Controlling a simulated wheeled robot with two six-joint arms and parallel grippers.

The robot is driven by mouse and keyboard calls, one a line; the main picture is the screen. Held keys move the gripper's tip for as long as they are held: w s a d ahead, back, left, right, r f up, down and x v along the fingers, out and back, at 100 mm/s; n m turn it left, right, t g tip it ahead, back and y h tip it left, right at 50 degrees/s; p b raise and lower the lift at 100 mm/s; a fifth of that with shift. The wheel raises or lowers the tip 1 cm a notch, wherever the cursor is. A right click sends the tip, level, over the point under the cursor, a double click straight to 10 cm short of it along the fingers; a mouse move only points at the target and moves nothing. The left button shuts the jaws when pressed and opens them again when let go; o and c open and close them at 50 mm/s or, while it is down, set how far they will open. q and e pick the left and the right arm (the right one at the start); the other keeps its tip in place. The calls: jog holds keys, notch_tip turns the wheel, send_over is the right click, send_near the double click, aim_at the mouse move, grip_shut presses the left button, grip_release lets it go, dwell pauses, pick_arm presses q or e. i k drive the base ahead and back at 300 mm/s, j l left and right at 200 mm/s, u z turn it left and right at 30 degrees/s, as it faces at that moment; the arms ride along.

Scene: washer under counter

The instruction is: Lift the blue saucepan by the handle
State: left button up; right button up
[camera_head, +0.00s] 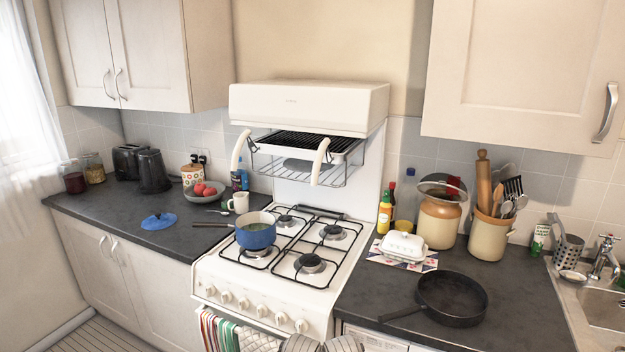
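A blue lid (159,221) lies on the counter to the left. Neither of my grippers can be made out in the head view. Grey rounded shapes at the bottom edge are cut off, and I cannot tell what they are.
A white mug (238,202), a spoon and a bowl of red fruit (203,191) stand behind the handle. A raised grill (305,160) with two pale handles overhangs the stove's back. A black frying pan (450,297) sits on the right counter. The left counter's front is clear.

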aim_at(264, 237)
jog(key=i+j, duration=0.1)
jog(key=j, duration=0.4)
jog(key=i+j, duration=0.15)
jog(key=j, duration=0.35)
jog(key=i+j, duration=0.1)
jog(key=j, duration=0.4)
jog(key=i+j+z, duration=0.1)
jog(key=j, duration=0.4)
jog(key=i+j, duration=0.15)
jog(key=j, duration=0.35)
jog(key=i+j, duration=0.1)
jog(key=j, duration=0.4)
